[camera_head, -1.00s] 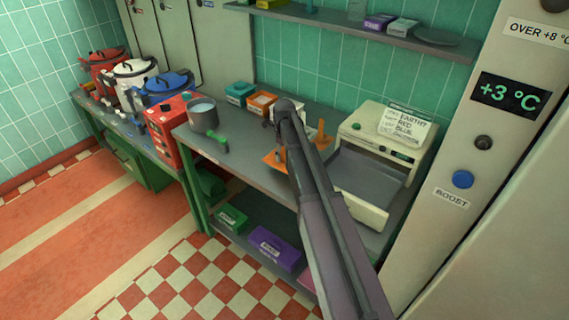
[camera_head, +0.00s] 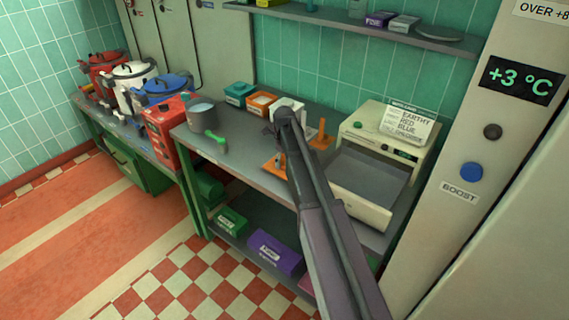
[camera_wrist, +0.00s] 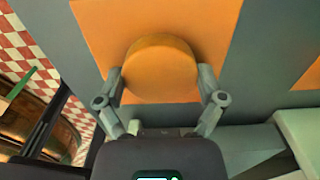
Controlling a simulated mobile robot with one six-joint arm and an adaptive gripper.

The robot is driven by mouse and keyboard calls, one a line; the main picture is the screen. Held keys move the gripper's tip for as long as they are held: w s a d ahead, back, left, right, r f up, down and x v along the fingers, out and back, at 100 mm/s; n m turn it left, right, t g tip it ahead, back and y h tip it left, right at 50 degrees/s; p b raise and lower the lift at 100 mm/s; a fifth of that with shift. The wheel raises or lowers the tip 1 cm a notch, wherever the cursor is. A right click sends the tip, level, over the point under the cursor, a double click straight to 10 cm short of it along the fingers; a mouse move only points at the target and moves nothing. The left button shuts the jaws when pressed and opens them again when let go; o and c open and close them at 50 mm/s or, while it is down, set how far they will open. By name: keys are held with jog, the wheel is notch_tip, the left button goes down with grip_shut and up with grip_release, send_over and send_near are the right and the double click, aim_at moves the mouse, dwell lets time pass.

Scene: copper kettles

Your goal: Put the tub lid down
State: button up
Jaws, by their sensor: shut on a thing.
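My gripper (camera_wrist: 160,78) is shut on the round orange knob (camera_wrist: 160,62) of a flat, square orange tub lid (camera_wrist: 95,25) in the wrist view. One finger is on each side of the knob. In the head view this lid (camera_head: 269,167) is at the front edge of the grey bench, partly hidden by my arm. I cannot tell whether it touches the bench top. A second orange lid with an upright knob (camera_head: 322,132) lies to its right, and its edge shows in the wrist view (camera_wrist: 309,76).
Teal (camera_head: 238,92), orange (camera_head: 262,101) and white (camera_head: 292,103) tubs stand along the back of the bench (camera_head: 238,150). A grey pot (camera_head: 202,118) is at left, a cream machine with a tray (camera_head: 362,205) at right.

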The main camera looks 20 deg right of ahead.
aim_at(284, 160)
jog(key=shift+f, duration=0.2)
jog(key=o, duration=1)
jog(key=shift+c, duration=0.2)
jog(key=shift+r, duration=0.2)
notch_tip(284, 160, up, 12)
jog(key=p, duration=1.2)
jog(key=shift+s, duration=0.1)
jog(key=s+a+n, duration=0.3)
jog(key=s+n, duration=1)
jog(key=n, duration=0.1)
jog(key=s+a+n, duration=0.4)
jog(key=s+n, duration=0.8)
jog(key=n, duration=0.2)
jog(key=shift+s+a+n, duration=0.25)
jog(key=shift+s+n, duration=0.15)
